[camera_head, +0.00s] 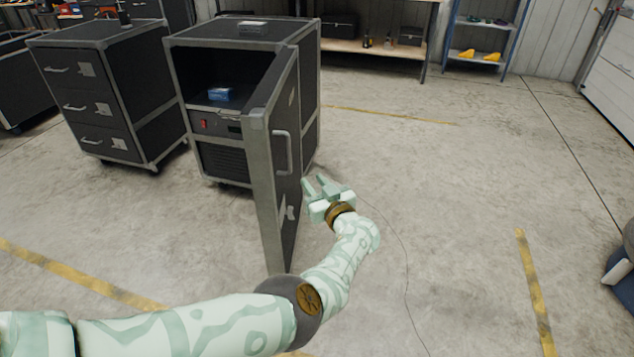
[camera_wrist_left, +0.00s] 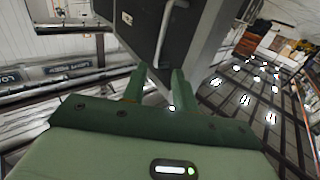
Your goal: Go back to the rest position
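My left gripper (camera_head: 316,186) is just right of the open door (camera_head: 283,165) of a black, grey-framed cabinet, near the door's handle (camera_head: 281,152) and a little below it in the picture. Its two fingers are apart with nothing seen between them. In the left wrist view the left gripper (camera_wrist_left: 160,82) also shows its fingers spread, with the dark door (camera_wrist_left: 140,18) beyond them. My left arm is stretched forward across the bottom of the head view. My right gripper is in neither view.
The cabinet (camera_head: 312,90) stands open with a small blue box (camera_head: 221,94) inside. A black drawer cabinet (camera_head: 150,90) stands to its left. A bench and shelving line the back wall. The concrete floor to the right is mostly clear.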

